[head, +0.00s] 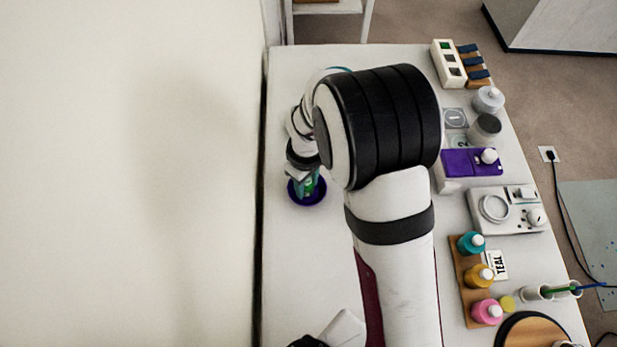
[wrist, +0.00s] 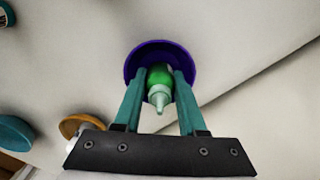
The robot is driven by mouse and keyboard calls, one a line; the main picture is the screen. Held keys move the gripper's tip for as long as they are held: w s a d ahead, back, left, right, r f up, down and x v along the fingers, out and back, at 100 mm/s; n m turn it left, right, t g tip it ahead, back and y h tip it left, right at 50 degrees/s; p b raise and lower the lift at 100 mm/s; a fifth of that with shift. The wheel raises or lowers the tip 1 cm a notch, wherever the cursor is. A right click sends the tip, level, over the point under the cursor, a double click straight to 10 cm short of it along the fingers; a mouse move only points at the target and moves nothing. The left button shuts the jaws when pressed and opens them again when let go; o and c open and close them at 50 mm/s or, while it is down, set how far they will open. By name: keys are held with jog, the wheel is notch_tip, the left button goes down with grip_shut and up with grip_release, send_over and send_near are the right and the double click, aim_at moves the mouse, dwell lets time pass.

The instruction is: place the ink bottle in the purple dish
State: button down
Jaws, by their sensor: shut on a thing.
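The green ink bottle (wrist: 160,78) has a pale nozzle that points towards the wrist camera. My gripper (wrist: 161,74) is shut on it, one teal finger on each side. The purple dish (wrist: 160,47) is round and lies directly behind the bottle in the wrist view. In the head view the purple dish (head: 306,202) is on the left part of the table, with my gripper (head: 307,182) over it and a bit of the green bottle showing between the fingers. The bottle's base is hidden, so I cannot tell whether it touches the dish.
On the right are teal (head: 471,243), amber (head: 478,276) and pink (head: 487,312) bottles on a wooden rack (head: 461,290), beside a TEAL card (head: 495,265). A purple block (head: 460,163) and a white device (head: 495,210) stand behind them. The table left of my arm is clear around the dish.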

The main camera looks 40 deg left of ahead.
jog(key=shift+f, duration=0.1)
jog(key=c, duration=0.8)
grip_release()
jog(key=shift+o, duration=0.2)
notch_tip(320, 180, up, 12)
jog(key=shift+f, duration=0.1)
jog(key=shift+w+d+r, duration=0.1)
jog(key=shift+d+r, duration=0.1)
jog(key=shift+r, duration=0.15)
jog(key=w+d+r+m, duration=0.1)
jog(key=d+r+m, duration=0.4)
jog(key=d, duration=0.4)
jog(key=w+d+r+m, duration=0.1)
jog(key=d+r+m, duration=0.2)
jog(key=d+m, duration=0.5)
jog(key=s+d+m+y, duration=0.1)
jog(key=s+d+m, duration=0.9)
jog(key=d, duration=0.3)
jog(key=shift+s+m+y, duration=0.25)
jog(key=shift+m+y, duration=0.05)
jog(key=shift+y, duration=0.1)
